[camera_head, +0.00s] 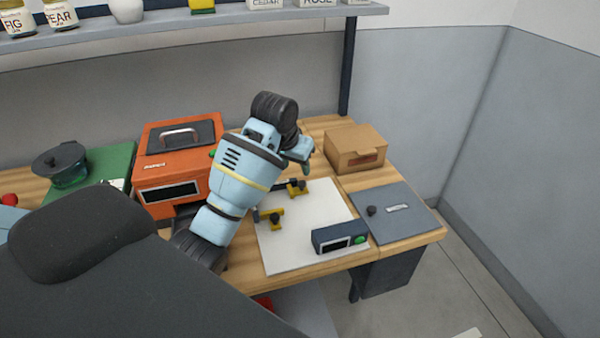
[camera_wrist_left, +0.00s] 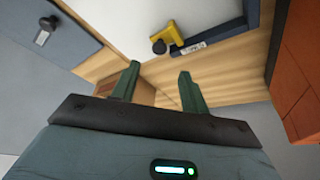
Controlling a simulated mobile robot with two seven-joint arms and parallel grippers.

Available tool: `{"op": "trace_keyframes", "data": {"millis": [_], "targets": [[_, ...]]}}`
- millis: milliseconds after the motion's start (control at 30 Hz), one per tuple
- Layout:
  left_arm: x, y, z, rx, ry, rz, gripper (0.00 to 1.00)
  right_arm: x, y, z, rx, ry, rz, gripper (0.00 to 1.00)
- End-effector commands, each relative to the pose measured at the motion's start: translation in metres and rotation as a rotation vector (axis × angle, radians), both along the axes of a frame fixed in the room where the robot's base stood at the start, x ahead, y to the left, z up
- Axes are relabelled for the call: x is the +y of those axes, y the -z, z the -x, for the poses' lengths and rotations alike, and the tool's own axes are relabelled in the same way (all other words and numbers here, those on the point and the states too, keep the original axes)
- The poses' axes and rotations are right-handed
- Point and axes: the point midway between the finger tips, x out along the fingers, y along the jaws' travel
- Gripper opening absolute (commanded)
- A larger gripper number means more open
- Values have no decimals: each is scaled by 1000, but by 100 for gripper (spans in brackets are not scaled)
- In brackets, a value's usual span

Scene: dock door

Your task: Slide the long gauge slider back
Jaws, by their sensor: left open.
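Two yellow sliders with black knobs are on the white board (camera_head: 290,255): a far one (camera_head: 300,191) and a near one (camera_head: 268,218). I cannot tell which is the long gauge slider. In the left wrist view, a yellow slider (camera_wrist_left: 178,33) with a black knob sits beside a dark blue rail (camera_wrist_left: 225,32) with a small label. My left gripper (camera_head: 306,168) is above the table just beyond the far slider, pointing down. In the left wrist view its green fingers (camera_wrist_left: 158,76) are apart with nothing between them. My left arm hides part of the board's left side. My right gripper is not in view.
A dark display box (camera_head: 328,241) with a green button is at the board's front right. A grey panel (camera_head: 398,224) with a knob lies to the right. A cardboard box (camera_head: 352,143) stands behind, and an orange case (camera_head: 160,146) to the left. A shelf (camera_head: 240,18) spans above.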

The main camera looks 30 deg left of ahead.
Motion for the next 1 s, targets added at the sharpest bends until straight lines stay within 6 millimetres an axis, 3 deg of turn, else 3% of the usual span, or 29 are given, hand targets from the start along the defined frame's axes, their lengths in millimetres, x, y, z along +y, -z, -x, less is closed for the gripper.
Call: {"op": "trace_keyframes", "data": {"millis": [233, 700, 1000], "targets": [[0, 10, -4, 2, 0, 1, 45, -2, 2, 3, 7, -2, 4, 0], [1, 66, -27, 1, 0, 1, 45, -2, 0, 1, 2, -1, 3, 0], [2, 73, -30, 0, 1, 1, 45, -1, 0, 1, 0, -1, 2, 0]]}}
